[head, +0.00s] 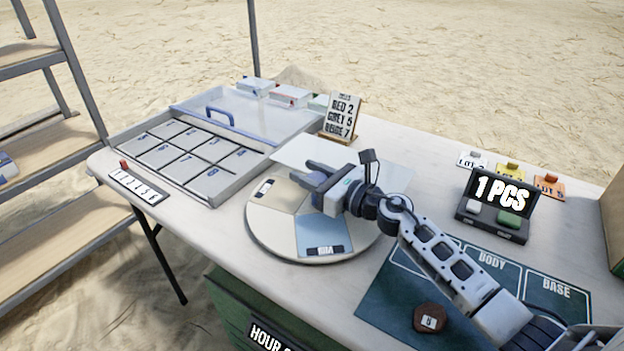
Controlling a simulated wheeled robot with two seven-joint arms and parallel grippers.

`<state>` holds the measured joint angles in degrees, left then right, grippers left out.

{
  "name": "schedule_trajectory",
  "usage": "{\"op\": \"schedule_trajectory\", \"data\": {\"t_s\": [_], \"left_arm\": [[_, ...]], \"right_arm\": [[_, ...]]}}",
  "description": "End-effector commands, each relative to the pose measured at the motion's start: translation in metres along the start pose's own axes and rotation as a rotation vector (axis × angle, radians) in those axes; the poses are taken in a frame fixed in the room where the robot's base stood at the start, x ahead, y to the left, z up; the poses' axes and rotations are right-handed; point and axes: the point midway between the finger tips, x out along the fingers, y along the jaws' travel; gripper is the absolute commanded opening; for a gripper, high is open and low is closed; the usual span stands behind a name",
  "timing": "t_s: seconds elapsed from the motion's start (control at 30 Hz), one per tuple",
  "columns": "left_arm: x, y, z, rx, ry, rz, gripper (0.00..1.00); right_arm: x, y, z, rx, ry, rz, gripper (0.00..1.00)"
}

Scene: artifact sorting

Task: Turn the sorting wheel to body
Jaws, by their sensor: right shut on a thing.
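The sorting wheel (263,240) is a round disc on the table with beige and blue sectors. The arm covers the wheel's right side. My left gripper is not in view.
A green mat (385,305) marked BODY and BASE lies at the right, with a brown numbered piece (430,318) on it. A display (503,192) reads 1 PCS. A numbered compartment tray (205,183) and a small sign (342,117) stand behind the wheel.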

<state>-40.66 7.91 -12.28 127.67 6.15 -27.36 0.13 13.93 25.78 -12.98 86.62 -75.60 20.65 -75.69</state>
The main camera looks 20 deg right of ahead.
Motion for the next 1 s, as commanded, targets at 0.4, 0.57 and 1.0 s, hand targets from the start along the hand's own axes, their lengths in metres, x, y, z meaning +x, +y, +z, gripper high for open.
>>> {"op": "schedule_trajectory", "data": {"t_s": [0.4,0.57,1.0], "left_arm": [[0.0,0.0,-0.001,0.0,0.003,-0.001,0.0],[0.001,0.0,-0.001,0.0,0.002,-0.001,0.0],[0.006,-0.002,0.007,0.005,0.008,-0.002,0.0]], "right_arm": [[0.0,0.0,0.0,0.001,0.001,-0.002,0.58],[-0.002,0.0,-0.001,0.001,0.002,-0.002,0.58],[-0.083,0.001,-0.004,0.0,0.006,-0.001,0.58]]}}
